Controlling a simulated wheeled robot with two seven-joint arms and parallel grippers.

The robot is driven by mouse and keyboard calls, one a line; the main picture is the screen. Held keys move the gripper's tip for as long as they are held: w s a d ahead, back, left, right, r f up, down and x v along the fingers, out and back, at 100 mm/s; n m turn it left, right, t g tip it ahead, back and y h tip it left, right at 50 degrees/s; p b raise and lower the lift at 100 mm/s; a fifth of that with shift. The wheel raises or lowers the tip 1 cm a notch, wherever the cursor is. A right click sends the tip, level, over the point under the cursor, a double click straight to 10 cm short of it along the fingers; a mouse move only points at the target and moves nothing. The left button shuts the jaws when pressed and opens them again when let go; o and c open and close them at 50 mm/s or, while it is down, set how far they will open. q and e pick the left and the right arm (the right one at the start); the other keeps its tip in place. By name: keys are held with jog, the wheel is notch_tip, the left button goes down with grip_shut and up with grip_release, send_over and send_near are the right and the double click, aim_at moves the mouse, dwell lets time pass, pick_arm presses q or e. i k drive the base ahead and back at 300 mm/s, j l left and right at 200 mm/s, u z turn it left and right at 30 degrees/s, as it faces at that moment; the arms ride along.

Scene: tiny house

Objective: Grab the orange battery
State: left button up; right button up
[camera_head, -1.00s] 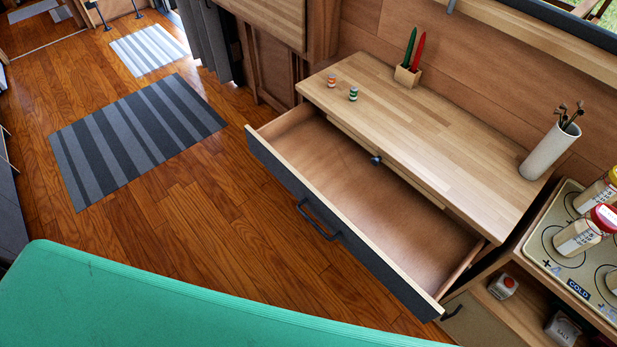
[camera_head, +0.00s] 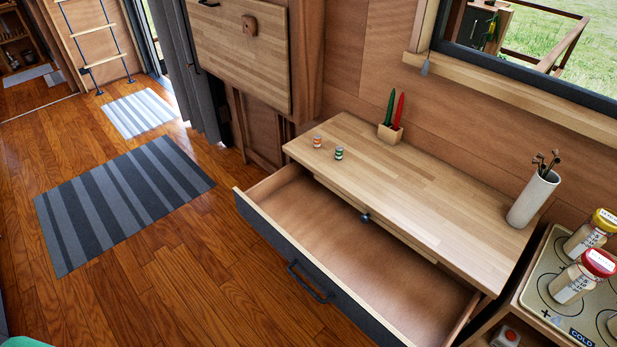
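Two small batteries stand upright on the left part of the wooden desk top (camera_head: 420,192). The orange battery (camera_head: 317,141) is the left one, with orange and white bands. The green battery (camera_head: 339,153) stands a little to its right and nearer the drawer. Neither battery is touched by anything of mine. Neither of my grippers shows in the head view.
The desk's wide drawer (camera_head: 300,207) is pulled out and looks empty. A wooden holder (camera_head: 389,133) with green and red pieces and a white vase (camera_head: 533,199) stand on the desk. Jars (camera_head: 583,277) stand at right. Open floor (camera_head: 190,270) lies left, with a striped rug (camera_head: 125,205).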

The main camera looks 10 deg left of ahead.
aim_at(317, 138)
jog(key=i+j+z, duration=0.2)
jog(key=j, duration=0.15)
jog(key=i+j+z, duration=0.2)
jog(key=j, duration=0.15)
jog(key=i+j+z, duration=0.2)
jog(key=j, duration=0.2)
jog(key=k, duration=0.1)
